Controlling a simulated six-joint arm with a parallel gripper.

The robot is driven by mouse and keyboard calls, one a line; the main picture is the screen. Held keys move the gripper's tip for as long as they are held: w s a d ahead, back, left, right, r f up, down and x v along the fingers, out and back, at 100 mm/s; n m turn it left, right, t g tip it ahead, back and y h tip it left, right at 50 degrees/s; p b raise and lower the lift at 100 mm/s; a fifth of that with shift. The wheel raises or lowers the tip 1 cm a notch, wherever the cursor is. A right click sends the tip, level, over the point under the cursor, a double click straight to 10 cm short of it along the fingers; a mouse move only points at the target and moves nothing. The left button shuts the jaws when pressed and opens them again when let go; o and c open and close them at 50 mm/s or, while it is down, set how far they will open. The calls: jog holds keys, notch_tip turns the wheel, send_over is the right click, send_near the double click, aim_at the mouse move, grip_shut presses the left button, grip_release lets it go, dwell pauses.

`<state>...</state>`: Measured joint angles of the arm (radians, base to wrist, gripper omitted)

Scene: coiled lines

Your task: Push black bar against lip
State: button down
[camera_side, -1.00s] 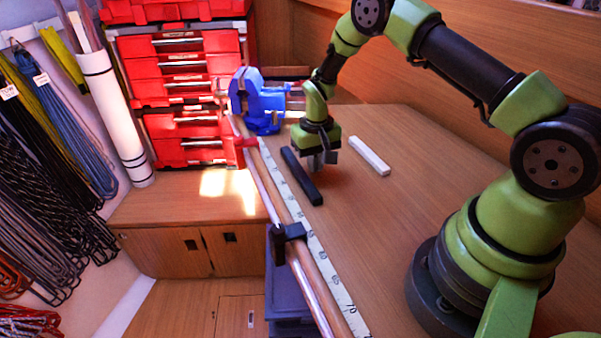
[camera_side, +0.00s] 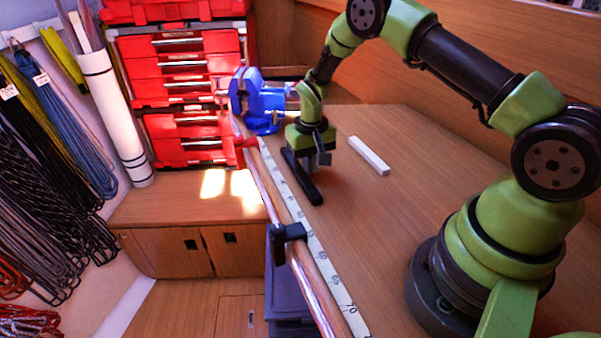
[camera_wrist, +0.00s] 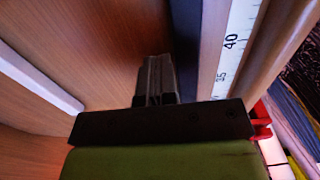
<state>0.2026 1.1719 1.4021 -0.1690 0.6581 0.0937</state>
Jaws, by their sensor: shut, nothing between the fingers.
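The black bar (camera_side: 309,187) lies on the bench top, roughly parallel to the lip (camera_side: 283,205), the raised wooden edge along the bench's left side. A measuring strip (camera_side: 308,234) runs between bar and lip, and a gap separates them. My gripper (camera_side: 318,164) is shut and empty, low at the bar's right side, and hides part of its far half. In the wrist view the closed fingers (camera_wrist: 155,80) are just left of the bar (camera_wrist: 185,45); I cannot tell whether they touch it. The lip (camera_wrist: 275,50) shows farther right, past the strip (camera_wrist: 234,45).
A white bar (camera_side: 369,156) lies to the right of my gripper. A blue vise (camera_side: 262,103) stands at the far end of the bench. A black clamp (camera_side: 288,232) sits on the lip's near part. The bench right of the black bar is mostly clear.

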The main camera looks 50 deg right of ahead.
aim_at(293, 177)
jog(key=shift+w+a, duration=0.25)
jog(key=shift+a, duration=0.35)
jog(key=shift+w+a, duration=0.1)
jog(key=shift+a, duration=0.05)
jog(key=shift+w+a, duration=0.25)
jog(key=shift+a, duration=0.25)
jog(key=shift+w+a, duration=0.2)
jog(key=shift+a, duration=0.3)
jog(key=shift+w+a, duration=0.1)
jog(key=shift+a, duration=0.05)
jog(key=shift+w+a, duration=0.35)
jog(key=shift+a, duration=0.35)
jog(key=shift+s+d+r, duration=0.1)
jog(key=shift+s+d, duration=0.25)
jog(key=shift+d, duration=0.4)
jog(key=shift+r, duration=3.4)
